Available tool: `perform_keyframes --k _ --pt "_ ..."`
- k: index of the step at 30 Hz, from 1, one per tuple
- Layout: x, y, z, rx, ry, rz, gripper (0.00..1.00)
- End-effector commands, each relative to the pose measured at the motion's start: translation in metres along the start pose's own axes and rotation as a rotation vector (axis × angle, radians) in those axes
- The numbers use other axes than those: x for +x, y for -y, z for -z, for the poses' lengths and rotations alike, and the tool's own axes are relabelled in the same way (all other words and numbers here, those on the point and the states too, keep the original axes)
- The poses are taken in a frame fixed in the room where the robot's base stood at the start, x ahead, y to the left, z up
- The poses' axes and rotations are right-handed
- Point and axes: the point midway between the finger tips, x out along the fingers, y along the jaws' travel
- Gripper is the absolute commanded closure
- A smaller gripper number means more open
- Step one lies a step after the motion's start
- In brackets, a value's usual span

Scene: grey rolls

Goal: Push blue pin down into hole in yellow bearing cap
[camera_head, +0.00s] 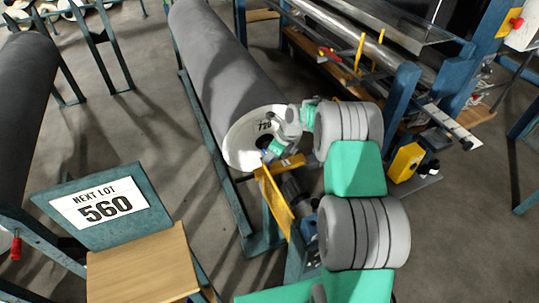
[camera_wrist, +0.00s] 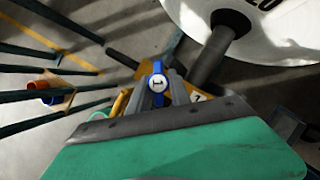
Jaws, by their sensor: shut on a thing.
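My gripper (camera_wrist: 160,92) is shut on the blue pin (camera_wrist: 157,68), which has a round white face marked 1. The yellow bearing cap (camera_wrist: 121,103) shows in part behind the fingers in the wrist view, with a white label at its right. In the head view my gripper (camera_head: 270,152) is at the end of the large grey roll, just above the yellow bearing cap (camera_head: 291,162). The hole and the pin's lower end are hidden, so I cannot tell how deep the pin sits.
The grey roll (camera_head: 222,62) with its white end face lies behind my gripper, and its dark shaft (camera_wrist: 212,55) is close on the right in the wrist view. A yellow bracket (camera_head: 274,203) stands below. A sign board (camera_head: 102,206) is at the lower left.

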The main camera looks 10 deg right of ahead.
Motion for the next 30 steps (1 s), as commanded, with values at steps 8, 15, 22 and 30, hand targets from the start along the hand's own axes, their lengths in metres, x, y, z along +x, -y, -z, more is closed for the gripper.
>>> perform_keyframes --k 8,15,22,30 --pt "0.008 0.0 0.003 0.0 0.001 0.001 1.0" --pt "0.015 0.0 0.006 0.0 0.001 0.001 1.0" --pt "0.021 0.0 0.009 0.0 0.0 0.001 1.0" --pt "0.029 0.0 0.013 -0.001 0.0 0.0 1.0"
